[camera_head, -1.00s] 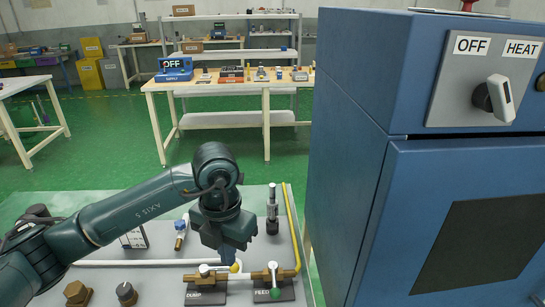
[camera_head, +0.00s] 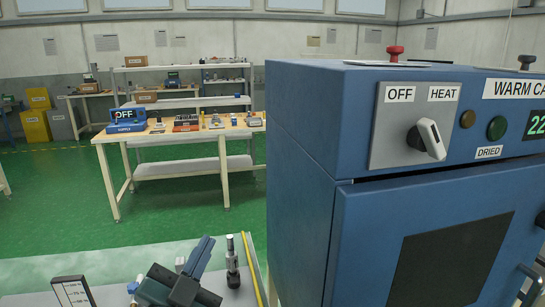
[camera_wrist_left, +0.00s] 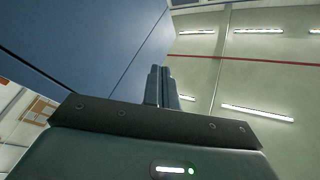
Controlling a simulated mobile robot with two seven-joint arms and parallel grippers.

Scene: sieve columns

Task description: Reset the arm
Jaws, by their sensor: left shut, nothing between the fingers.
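My left gripper (camera_head: 192,270) shows at the bottom of the head view, above the grey panel board on the bench. Its fingers point up and a little to the right, pressed together and empty. In the left wrist view the fingers (camera_wrist_left: 161,88) are also together, with the blue cabinet side behind them on the left and the ceiling lights beyond. Most of the left arm is below the head view's edge. My right gripper is not in view.
A large blue warm cabinet (camera_head: 300,150) fills the right side, its knob (camera_head: 427,140) beside OFF and HEAT labels. An upright metal fitting (camera_head: 232,262) stands just right of the gripper. A small sign (camera_head: 73,291) stands to the left. Green floor lies open behind.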

